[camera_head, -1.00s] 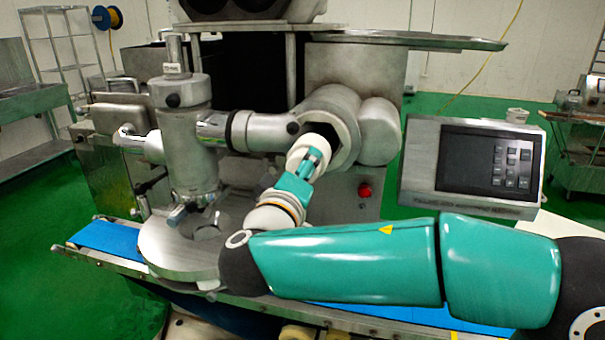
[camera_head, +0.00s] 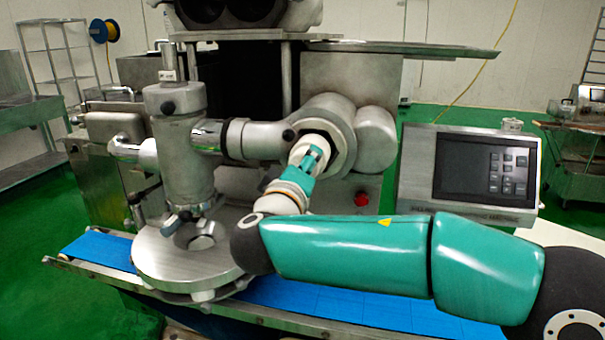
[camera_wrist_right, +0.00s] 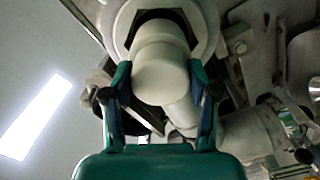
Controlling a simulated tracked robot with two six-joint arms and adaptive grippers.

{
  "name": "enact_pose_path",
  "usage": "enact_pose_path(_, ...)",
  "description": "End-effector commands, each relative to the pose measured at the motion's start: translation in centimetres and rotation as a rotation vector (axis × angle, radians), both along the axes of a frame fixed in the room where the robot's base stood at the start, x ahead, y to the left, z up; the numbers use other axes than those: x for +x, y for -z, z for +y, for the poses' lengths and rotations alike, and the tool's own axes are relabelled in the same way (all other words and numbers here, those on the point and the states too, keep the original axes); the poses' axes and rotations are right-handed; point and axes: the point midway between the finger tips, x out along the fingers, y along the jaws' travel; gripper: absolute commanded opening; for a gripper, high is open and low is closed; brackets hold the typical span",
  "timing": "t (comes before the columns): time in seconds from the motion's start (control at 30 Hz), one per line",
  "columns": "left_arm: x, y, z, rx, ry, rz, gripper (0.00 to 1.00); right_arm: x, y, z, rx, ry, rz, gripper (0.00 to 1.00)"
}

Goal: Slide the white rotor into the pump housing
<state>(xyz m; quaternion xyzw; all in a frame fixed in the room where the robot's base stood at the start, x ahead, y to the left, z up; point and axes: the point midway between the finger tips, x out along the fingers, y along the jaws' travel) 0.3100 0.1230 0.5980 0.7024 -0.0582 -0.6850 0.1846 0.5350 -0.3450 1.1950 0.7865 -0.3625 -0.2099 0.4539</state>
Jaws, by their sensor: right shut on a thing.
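The white rotor (camera_head: 319,141) is at the open mouth of the pump housing (camera_head: 331,108), a grey metal cylinder in the middle of the head view. My right gripper (camera_head: 314,159), with teal and dark fingers, is shut on the rotor from below and in front. In the right wrist view the rotor (camera_wrist_right: 160,72) lies between the two fingertips of my right gripper (camera_wrist_right: 160,88). Its far end is inside the housing's pale rim (camera_wrist_right: 207,32), with a dark gap above it. How deep it sits is hidden. My left gripper is out of view.
A round steel plate (camera_head: 158,264) and a vertical steel column (camera_head: 184,150) stand left of my arm. A blue conveyor belt (camera_head: 97,250) runs below. A control panel (camera_head: 470,172) is at the right. A red button (camera_head: 361,199) is below the housing.

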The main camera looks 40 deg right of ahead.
Motion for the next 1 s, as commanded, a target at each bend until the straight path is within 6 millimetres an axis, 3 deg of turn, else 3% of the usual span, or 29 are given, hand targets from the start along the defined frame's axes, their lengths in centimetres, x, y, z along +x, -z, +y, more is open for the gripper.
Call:
enact_pose_path(0.47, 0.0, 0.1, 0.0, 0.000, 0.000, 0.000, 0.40, 0.2, -0.1, -0.3, -0.001, 0.002, -0.002, 0.00)
enact_pose_path(1.0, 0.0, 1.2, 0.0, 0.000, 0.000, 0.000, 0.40, 2.5, 0.0, -3.1, -0.002, 0.003, -0.003, 0.00)
